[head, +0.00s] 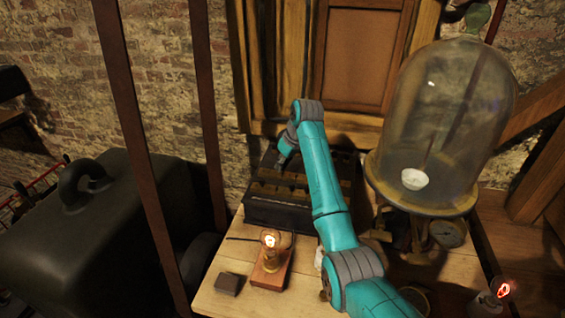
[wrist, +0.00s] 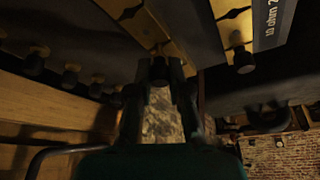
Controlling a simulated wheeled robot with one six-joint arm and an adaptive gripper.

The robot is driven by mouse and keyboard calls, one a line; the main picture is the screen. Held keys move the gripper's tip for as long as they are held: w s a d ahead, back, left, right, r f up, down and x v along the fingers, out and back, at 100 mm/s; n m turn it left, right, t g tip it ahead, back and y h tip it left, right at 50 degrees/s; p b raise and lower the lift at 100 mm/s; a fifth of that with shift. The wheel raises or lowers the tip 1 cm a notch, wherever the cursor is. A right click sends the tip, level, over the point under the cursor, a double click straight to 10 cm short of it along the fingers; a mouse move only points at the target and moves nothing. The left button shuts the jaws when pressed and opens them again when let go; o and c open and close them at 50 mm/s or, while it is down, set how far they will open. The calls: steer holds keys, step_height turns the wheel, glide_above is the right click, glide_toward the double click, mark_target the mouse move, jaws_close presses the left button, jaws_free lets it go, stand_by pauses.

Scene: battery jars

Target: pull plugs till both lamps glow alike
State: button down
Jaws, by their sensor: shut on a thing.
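The plug box (head: 283,214) is dark, with brass bars on top, and stands on the table behind the left lamp. In the wrist view, brass blocks (wrist: 235,28) and several black-knobbed plugs (wrist: 71,74) show close up. My gripper (wrist: 160,80) is over the box, its jaws shut on a dark plug (wrist: 159,68); whether this plug is still seated in its hole is unclear. The left lamp (head: 269,240), on a wooden base (head: 268,277), glows bright warm white. The right lamp (head: 503,290), at the lower right, glows dimmer and red-orange.
A large glass bell jar (head: 440,120) on a brass stand is close to the right of my arm. A small dark block (head: 229,284) lies left of the left lamp. A bulky black case (head: 95,225) and dark straps are at the left. A wooden cabinet stands behind.

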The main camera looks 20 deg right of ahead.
steer(key=shift+f, duration=0.75)
stand_by(1.0)
steer(key=c, duration=1)
jaws_free()
steer(key=v, duration=1.2)
